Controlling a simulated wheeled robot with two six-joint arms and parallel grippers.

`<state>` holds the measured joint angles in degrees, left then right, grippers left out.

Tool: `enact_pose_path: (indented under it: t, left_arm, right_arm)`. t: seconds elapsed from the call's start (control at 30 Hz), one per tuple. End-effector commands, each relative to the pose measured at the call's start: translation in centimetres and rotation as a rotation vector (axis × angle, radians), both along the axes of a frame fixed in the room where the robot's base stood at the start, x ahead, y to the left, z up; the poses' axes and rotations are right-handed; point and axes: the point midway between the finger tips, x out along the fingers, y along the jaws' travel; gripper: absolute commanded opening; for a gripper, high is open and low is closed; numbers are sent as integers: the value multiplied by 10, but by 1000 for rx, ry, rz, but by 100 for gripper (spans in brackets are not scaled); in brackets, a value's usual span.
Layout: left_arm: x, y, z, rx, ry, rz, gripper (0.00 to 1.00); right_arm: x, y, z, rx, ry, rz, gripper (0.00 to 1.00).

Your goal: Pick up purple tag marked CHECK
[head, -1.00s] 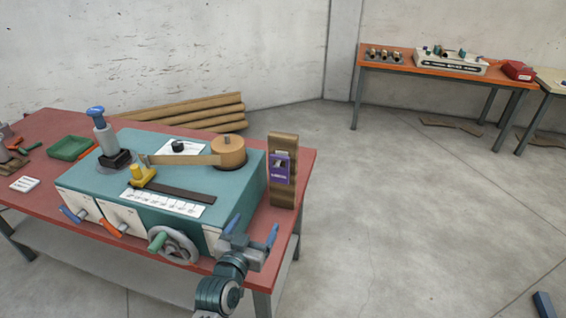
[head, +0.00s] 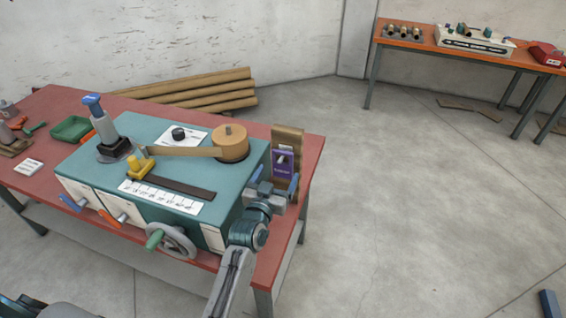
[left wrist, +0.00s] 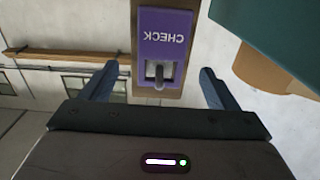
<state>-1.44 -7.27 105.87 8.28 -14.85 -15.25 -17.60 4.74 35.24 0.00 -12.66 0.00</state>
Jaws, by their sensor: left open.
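The purple tag (head: 283,162) hangs on a wooden post (head: 287,133) at the right end of the red table. In the left wrist view the purple tag (left wrist: 165,38) reads CHECK upside down, with a metal peg in its window. My left gripper (head: 274,185) is open and empty, just in front of and below the tag. In the left wrist view its two blue fingers (left wrist: 158,82) stand wide apart, one on each side of the tag's line. No contact with the tag shows. The right gripper does not show clearly in any view.
The teal winder (head: 150,165) stands close left of the post, with a wooden spool (head: 232,146) and a handwheel (head: 171,243) on it. The red table's (head: 312,165) right edge is near the post. Open floor lies to the right.

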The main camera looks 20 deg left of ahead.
Motion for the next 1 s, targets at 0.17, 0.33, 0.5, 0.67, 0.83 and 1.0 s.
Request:
enact_pose_path:
  t: [0.17,0.33,0.5,0.67,0.83,1.0]
  left_arm:
    - [26,1,6,1,1,-1,82]
    - [37,0,3,0,1,0,82]
    - [38,0,2,0,0,0,82]
    - [38,0,2,0,0,0,60]
    - [37,0,2,0,0,0,33]
    - [37,0,2,0,0,0,33]
  right_arm:
    - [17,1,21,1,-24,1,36]
    - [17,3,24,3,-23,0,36]
    - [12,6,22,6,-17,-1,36]
    - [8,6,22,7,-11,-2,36]
    - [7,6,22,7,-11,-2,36]
    - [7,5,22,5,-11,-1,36]
